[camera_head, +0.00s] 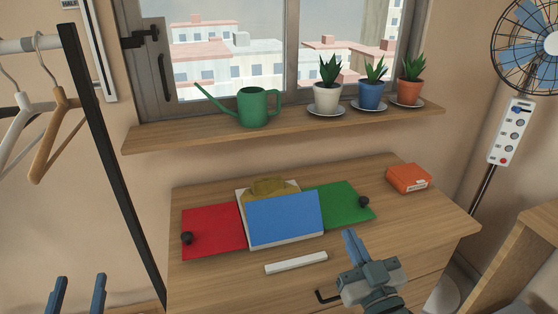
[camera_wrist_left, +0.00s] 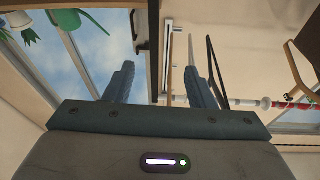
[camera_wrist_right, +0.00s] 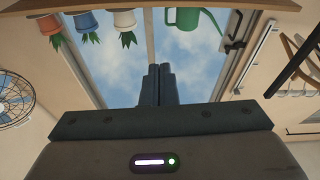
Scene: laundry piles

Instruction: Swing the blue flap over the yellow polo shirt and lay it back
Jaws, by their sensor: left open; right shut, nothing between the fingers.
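The blue flap (camera_head: 284,218) is at the middle of the folding board on the dresser top. The yellow polo shirt (camera_head: 268,187) shows only as a folded strip beyond the flap's far edge; the rest is hidden. I cannot tell whether the flap lies flat or slightly tilted. My right gripper (camera_head: 353,243) is shut and empty, right of the flap and apart from it; its closed fingers show in the right wrist view (camera_wrist_right: 157,84). My left gripper (camera_head: 77,293) is open and empty at the lower left, far from the board; it also shows in the left wrist view (camera_wrist_left: 160,85).
A red flap (camera_head: 212,230) and a green flap (camera_head: 338,203), each with a black knob, spread either side. A white bar (camera_head: 296,263) lies in front. An orange box (camera_head: 408,178) sits at the back right. A clothes rack post (camera_head: 115,170) stands left.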

